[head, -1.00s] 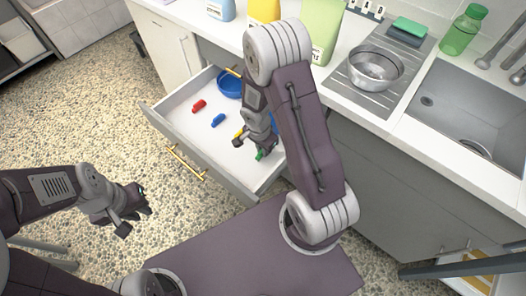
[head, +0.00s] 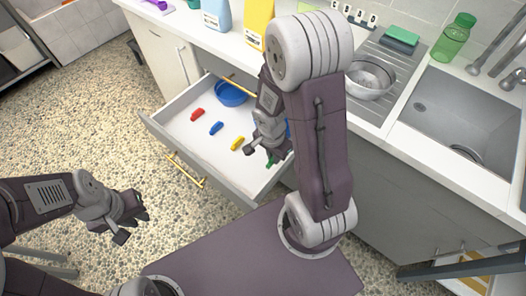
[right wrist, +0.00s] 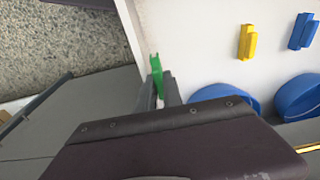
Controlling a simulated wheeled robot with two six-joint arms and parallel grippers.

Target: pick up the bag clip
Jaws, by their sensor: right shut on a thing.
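A green bag clip (head: 271,161) shows at the fingertips of my right gripper (head: 261,153), over the near right part of the open drawer. In the right wrist view the green clip (right wrist: 156,68) is between the two fingers (right wrist: 159,92), which are shut on it, near the drawer wall. Red (head: 197,114), blue (head: 216,128) and yellow (head: 237,143) clips lie apart on the drawer floor. My left gripper (head: 131,223) is open and empty over the floor at left.
The white drawer (head: 182,128) is pulled out, with a blue bowl (head: 232,94) at its back. The counter above holds bottles, a metal pot (head: 368,80) and a sink (head: 468,115). My right arm hides the drawer's right end.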

